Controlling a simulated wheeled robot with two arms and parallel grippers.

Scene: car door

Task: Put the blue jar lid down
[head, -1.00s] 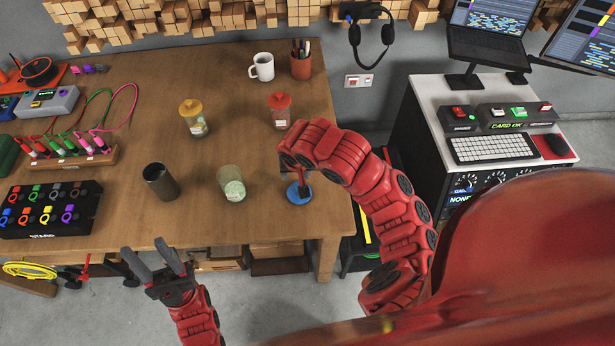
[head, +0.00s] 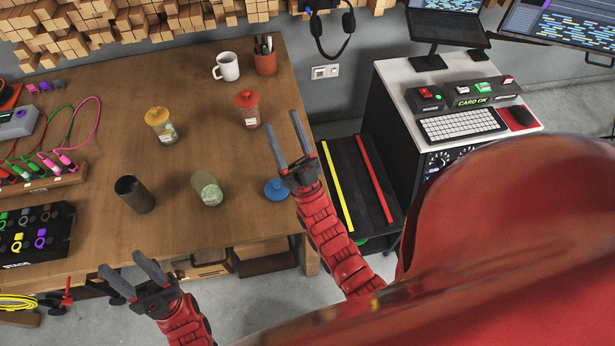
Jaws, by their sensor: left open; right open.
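The blue jar lid (head: 276,189) lies on the wooden table near its right front edge. My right gripper (head: 284,140) is open and empty, beside and to the right of the lid, apart from it. My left gripper (head: 127,273) is open and empty in front of the table's front edge. An open greenish glass jar (head: 207,188) stands to the left of the lid. A jar with a yellow lid (head: 160,124) and a jar with a red lid (head: 248,108) stand farther back.
A dark cup (head: 134,194) stands left of the open jar. A white mug (head: 227,67) and a pen cup (head: 264,57) are at the back. A button box (head: 37,236) and cable rack (head: 40,175) sit at the left. A white cabinet (head: 400,88) stands right of the table.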

